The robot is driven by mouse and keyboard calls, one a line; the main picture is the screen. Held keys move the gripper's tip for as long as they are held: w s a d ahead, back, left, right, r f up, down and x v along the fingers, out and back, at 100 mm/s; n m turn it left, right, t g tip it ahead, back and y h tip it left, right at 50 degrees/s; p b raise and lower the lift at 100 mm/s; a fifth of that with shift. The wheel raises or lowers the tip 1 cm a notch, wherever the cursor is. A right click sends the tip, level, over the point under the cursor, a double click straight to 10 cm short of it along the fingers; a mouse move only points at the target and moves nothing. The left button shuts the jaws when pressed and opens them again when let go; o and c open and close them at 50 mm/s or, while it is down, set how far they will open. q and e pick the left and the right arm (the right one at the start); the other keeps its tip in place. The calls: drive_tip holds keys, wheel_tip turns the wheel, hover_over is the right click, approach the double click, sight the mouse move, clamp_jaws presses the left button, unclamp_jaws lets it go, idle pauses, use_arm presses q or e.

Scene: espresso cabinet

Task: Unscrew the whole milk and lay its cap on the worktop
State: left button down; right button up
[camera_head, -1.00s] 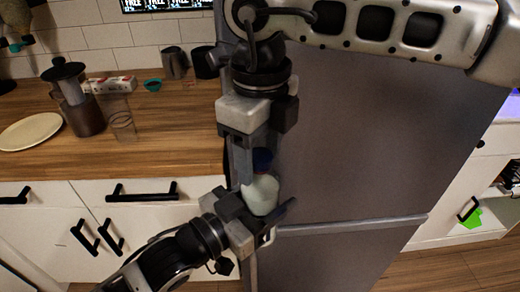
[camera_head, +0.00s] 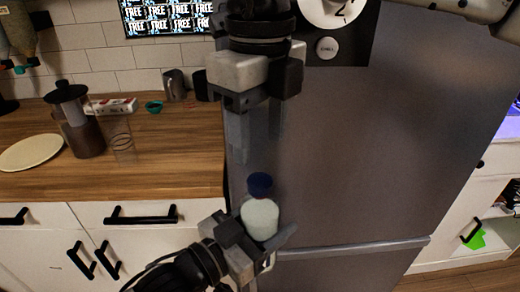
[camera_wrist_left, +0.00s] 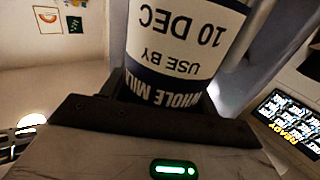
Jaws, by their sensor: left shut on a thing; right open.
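The whole milk bottle (camera_head: 260,218) is pale, with a dark blue cap (camera_head: 260,184) on its top. It stands roughly upright in my left gripper (camera_head: 256,240), which is shut on its body. In the left wrist view the bottle's label (camera_wrist_left: 180,62) reads WHOLE MILK upside down. My right gripper (camera_head: 256,138) points down from above, open and empty, with its fingertips above the cap and apart from it. I cannot tell whether the cap is loose. The wooden worktop (camera_head: 180,165) lies to the left of the bottle.
A grey fridge (camera_head: 360,150) stands close behind and right of the bottle. On the worktop are a plate (camera_head: 30,152), a French press (camera_head: 82,130), a glass (camera_head: 122,140), a teal bowl (camera_head: 154,106) and a metal jug (camera_head: 174,86). The worktop's front right part is clear.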

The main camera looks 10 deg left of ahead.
sight(260, 180)
drive_tip(key=shift+f, duration=3.9)
drive_tip(key=c, duration=1)
drive_tip(key=shift+o, duration=0.2)
drive_tip(key=shift+n, duration=0.7)
drive_tip(key=o, duration=1.1)
drive_tip(key=shift+r, duration=2.35)
drive_tip(key=shift+f, duration=0.1)
